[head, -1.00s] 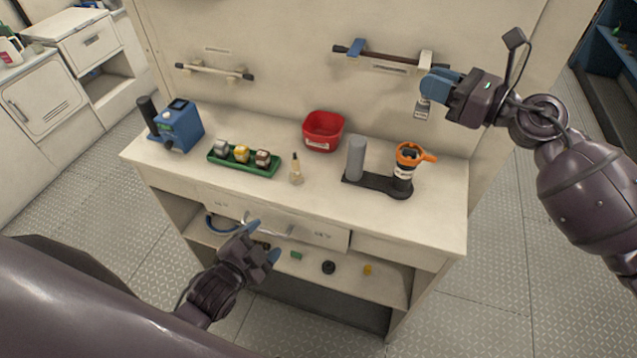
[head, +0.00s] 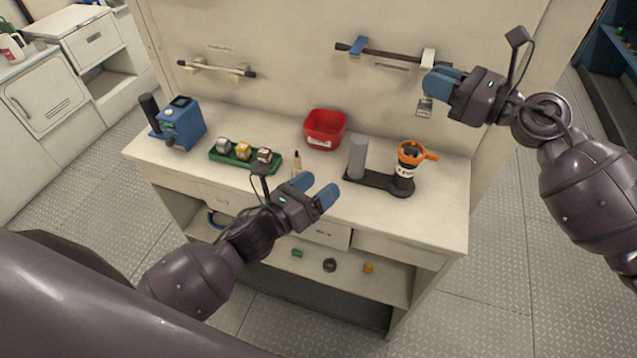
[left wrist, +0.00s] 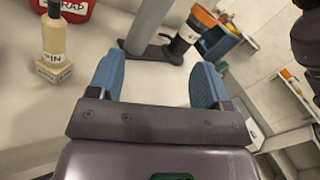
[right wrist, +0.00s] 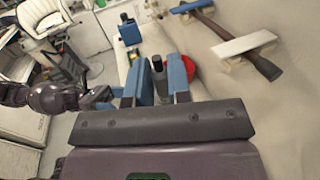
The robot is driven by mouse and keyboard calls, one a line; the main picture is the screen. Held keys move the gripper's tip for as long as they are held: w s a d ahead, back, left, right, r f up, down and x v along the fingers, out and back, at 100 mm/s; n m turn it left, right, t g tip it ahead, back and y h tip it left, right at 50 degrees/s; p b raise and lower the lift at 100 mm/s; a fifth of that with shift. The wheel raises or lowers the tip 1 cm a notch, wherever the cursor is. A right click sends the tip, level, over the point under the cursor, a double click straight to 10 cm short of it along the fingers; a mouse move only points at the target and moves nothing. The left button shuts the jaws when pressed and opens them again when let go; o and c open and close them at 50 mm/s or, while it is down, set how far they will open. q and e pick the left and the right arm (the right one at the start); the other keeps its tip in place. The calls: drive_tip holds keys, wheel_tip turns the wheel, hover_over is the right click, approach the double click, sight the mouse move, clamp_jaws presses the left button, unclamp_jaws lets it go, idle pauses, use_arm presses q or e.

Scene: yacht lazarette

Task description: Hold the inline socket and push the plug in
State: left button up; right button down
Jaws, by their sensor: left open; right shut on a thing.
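My left gripper (head: 320,184) is open and empty over the bench's front edge, in front of the pale bottle-shaped piece. In the left wrist view (left wrist: 160,68) its blue fingers are wide apart. My right gripper (head: 433,80) is at the upper right, near the wall and above the bench. It is shut on a small grey piece with a dark top (right wrist: 158,72), mostly hidden between the fingers. I cannot tell whether the held piece is the socket or the plug.
The bench (head: 310,200) holds a blue device (head: 183,123), a green tray (head: 225,159) with blocks, a red bin (head: 325,130), a pale bottle-shaped piece (head: 297,164), and a grey post (head: 358,158) beside an orange-rimmed holder (head: 412,155). A rail (head: 390,53) is on the wall.

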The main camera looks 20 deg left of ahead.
sight(352, 160)
use_arm(q)
drive_tip(key=w+m, duration=0.1)
drive_tip(key=m, duration=0.1)
drive_tip(key=f+m, duration=0.1)
drive_tip(key=m, duration=0.1)
drive_tip(key=shift+w+a+f+y, duration=0.1)
drive_tip(key=shift+w+f+y, duration=0.05)
drive_tip(key=shift+w+y, duration=0.2)
drive_tip(key=shift+w, duration=0.25)
drive_tip(key=x, duration=1.1)
drive_tip(key=shift+w+d+f, duration=0.15)
drive_tip(key=shift+w+d, duration=0.05)
drive_tip(key=shift+d, duration=0.15)
drive_tip(key=c, duration=1.2)
use_arm(e)
drive_tip(key=shift+f, duration=1.35)
